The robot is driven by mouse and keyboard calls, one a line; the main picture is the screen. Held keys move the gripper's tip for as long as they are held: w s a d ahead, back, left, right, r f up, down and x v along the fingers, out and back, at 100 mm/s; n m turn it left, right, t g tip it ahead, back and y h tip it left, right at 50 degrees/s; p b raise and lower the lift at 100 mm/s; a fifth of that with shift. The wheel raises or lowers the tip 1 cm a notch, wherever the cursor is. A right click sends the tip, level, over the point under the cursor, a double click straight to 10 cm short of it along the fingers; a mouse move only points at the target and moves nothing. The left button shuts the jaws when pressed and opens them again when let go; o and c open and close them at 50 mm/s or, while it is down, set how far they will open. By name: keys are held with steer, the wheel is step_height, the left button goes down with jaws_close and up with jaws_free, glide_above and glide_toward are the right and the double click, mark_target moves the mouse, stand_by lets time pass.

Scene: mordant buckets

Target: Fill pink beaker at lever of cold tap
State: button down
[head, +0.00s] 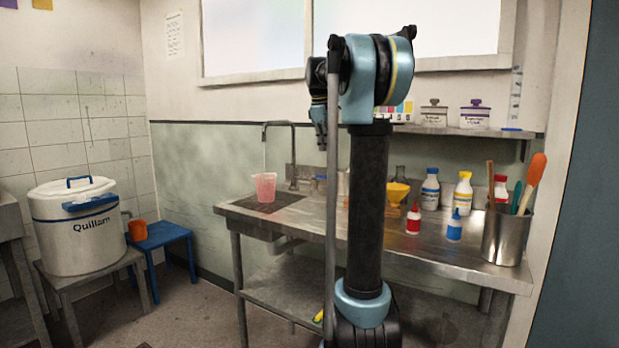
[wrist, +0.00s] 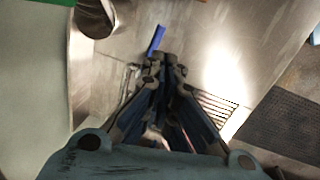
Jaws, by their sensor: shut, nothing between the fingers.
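The pink beaker (head: 264,187) stands upright at the sink end of the steel counter, below the spout of the tall curved tap (head: 293,150). I cannot tell whether it holds water. The tap's lever is not clearly made out in the head view. My gripper (wrist: 163,62) is shut and empty in the wrist view, its fingertips over a steel surface. A narrow blue strip (wrist: 156,39) shows just beyond the fingertips; I cannot tell what it belongs to. In the head view my arm hides part of the counter beside the tap.
On the counter's right are a yellow funnel (head: 397,192), several bottles, and a steel pot (head: 507,236) of tools. A shelf (head: 465,132) holds lidded jars. A white Quillam bucket (head: 79,228) and a blue stool (head: 160,238) stand left. A slotted grate (wrist: 218,108) shows in the wrist view.

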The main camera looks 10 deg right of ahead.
mark_target(324, 178)
steer(key=s+a+f+n, duration=0.3)
steer(key=s+a+n, duration=0.2)
steer(key=n, duration=1.1)
steer(key=x, duration=1)
steer(key=shift+w+f, duration=0.25)
steer(key=shift+w, duration=0.15)
steer(key=shift+w+d+r, duration=0.25)
steer(key=shift+w+d, duration=0.4)
steer(key=shift+d, duration=0.05)
steer(key=shift+w+d+r, duration=0.3)
steer(key=shift+w+d, duration=0.35)
steer(key=shift+d, duration=0.05)
steer(key=shift+w+d+r, duration=0.15)
steer(key=shift+w+d, duration=0.35)
steer(key=shift+d, duration=0.3)
